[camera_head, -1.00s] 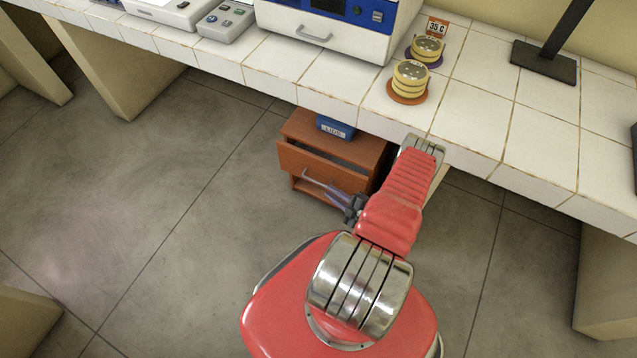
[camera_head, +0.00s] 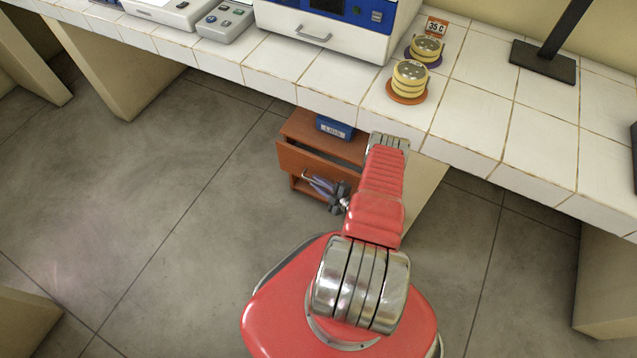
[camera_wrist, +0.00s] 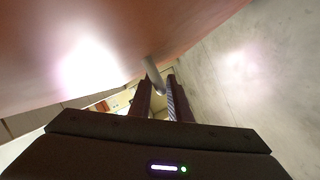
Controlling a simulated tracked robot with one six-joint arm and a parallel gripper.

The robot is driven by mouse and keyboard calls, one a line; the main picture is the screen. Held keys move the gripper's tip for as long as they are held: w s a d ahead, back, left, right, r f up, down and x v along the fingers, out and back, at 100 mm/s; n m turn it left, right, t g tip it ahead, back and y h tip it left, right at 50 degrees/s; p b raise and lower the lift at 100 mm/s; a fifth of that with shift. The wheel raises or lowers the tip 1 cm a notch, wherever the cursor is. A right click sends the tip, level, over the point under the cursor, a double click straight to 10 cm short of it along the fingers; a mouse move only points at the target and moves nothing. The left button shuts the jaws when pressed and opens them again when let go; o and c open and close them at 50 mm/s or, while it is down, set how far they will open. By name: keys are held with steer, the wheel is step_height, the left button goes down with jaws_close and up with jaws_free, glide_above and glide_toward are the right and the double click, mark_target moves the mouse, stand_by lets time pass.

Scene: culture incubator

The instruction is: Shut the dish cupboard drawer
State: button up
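The dish cupboard (camera_head: 299,127) is a small reddish-brown wooden cabinet on the floor under the bench. Its top drawer (camera_head: 312,163) stands partly out, with a dark gap behind its front. My gripper (camera_head: 318,184) is low in front of the drawer, beside its pale metal handle (camera_head: 304,175). In the wrist view, the handle (camera_wrist: 154,74) reaches in between the tips of my gripper's two fingers (camera_wrist: 160,98), which are apart. The reddish drawer front (camera_wrist: 90,50) fills the upper left there. I cannot tell whether a finger touches the handle.
A blue labelled box (camera_head: 334,127) sits on the cupboard top. The tiled bench (camera_head: 330,77) overhangs the cupboard, with a blue-and-white incubator (camera_head: 330,35) and stacked yellow-rimmed dishes (camera_head: 410,76) on it. The floor (camera_head: 170,210) to the left is clear.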

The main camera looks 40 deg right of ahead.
steer(key=shift+c, duration=0.2)
jaws_close()
stand_by(0.3)
